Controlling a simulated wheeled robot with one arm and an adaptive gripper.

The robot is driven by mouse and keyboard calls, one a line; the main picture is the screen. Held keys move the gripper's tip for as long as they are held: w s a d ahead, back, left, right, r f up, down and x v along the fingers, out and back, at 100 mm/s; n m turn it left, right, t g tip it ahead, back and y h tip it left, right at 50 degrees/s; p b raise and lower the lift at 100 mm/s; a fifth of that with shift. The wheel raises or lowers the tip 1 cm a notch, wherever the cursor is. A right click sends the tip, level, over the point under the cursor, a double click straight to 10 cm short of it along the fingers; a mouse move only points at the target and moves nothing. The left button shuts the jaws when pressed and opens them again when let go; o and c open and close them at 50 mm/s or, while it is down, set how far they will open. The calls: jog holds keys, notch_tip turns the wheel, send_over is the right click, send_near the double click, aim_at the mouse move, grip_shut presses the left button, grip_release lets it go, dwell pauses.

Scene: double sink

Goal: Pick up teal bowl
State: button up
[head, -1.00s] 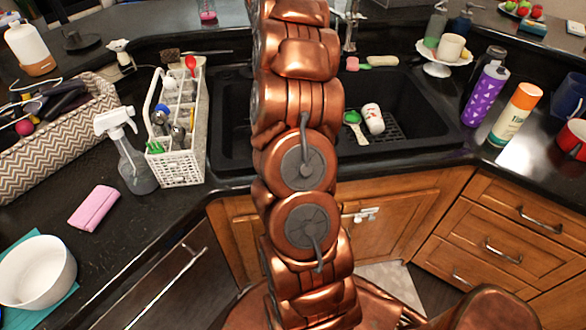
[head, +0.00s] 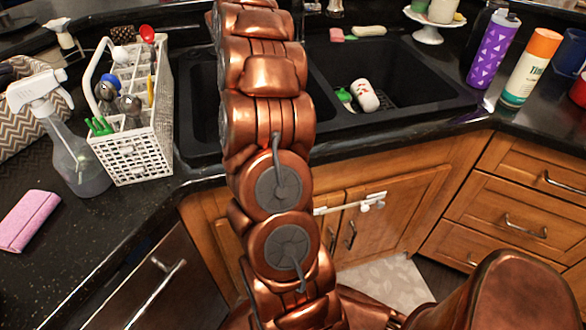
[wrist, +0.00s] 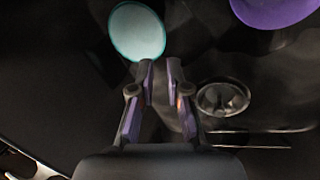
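The teal bowl (wrist: 138,32) shows in the wrist view at the upper left as a round pale interior with a teal rim, inside the dark sink. My gripper (wrist: 160,68) is just below it in that view, with a gap between the fingertips and nothing between them. The fingers look apart from the bowl, though depth is hard to judge. In the head view my arm covers much of the left basin, and neither the bowl nor my gripper shows.
In the wrist view, a purple item (wrist: 272,10) lies at the upper right and a drain (wrist: 223,98) sits right of my gripper. In the head view, a white caddy (head: 135,110), spray bottle (head: 75,160) and pink sponge (head: 28,220) stand left; a purple bottle (head: 492,52) stands right.

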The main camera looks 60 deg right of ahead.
jog(key=shift+a+x, duration=0.15)
jog(key=shift+x, duration=2.25)
jog(key=shift+a+x, duration=0.15)
jog(key=shift+x, duration=2.3)
jog(key=shift+w, duration=0.1)
grip_shut()
